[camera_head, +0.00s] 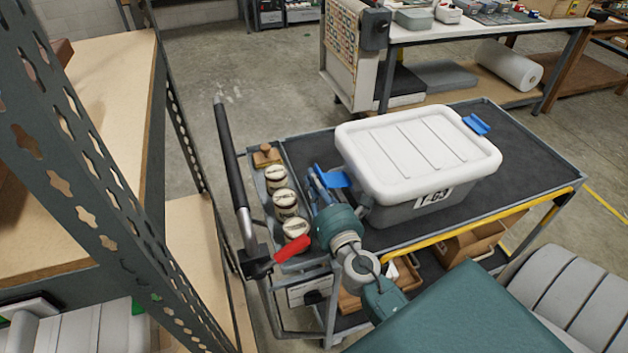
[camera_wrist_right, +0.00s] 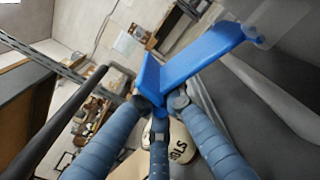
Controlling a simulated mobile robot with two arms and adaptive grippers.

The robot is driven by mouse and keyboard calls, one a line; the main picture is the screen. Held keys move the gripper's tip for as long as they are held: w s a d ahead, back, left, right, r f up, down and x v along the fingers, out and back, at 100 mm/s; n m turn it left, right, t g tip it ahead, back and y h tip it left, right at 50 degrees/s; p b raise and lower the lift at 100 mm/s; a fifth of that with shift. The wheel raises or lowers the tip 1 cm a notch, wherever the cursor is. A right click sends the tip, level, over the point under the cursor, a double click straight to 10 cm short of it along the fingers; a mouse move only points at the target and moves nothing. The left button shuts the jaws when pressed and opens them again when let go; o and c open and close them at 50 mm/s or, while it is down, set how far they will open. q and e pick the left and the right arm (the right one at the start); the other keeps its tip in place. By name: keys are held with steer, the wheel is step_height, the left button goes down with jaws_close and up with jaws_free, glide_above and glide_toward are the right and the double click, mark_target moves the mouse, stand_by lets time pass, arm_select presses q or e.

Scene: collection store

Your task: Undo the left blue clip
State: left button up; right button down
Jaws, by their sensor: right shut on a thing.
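A grey bin (camera_head: 395,208) with a white ribbed lid (camera_head: 415,150) stands on the cart. The left blue clip (camera_head: 337,179) sticks outward from the bin's left side, below the lid's rim. My right gripper (camera_head: 318,180) is at this clip, its forearm coming up from below. In the right wrist view, the clip (camera_wrist_right: 205,52) is a bent blue piece with a long flap, and the blue ribbed fingers (camera_wrist_right: 160,103) are closed at its lower end. The exact contact is partly hidden by the fingertips. The right blue clip (camera_head: 477,124) also sticks outward. My left gripper is out of view.
The cart's black handle (camera_head: 230,150) and a red lever (camera_head: 292,248) are nearby. A metal shelf (camera_head: 95,150) stands left. The cart's dark top (camera_head: 530,165) is clear right of the bin.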

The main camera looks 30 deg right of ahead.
steer(key=shift+f+n, duration=0.5)
steer(key=shift+f, duration=0.05)
steer(key=shift+r, duration=0.1)
steer(key=c, duration=1.8)
jaws_free()
steer(key=shift+s, duration=0.15)
steer(key=v, duration=1.1)
steer(key=shift+s+a, duration=0.2)
steer(key=shift+s, duration=0.2)
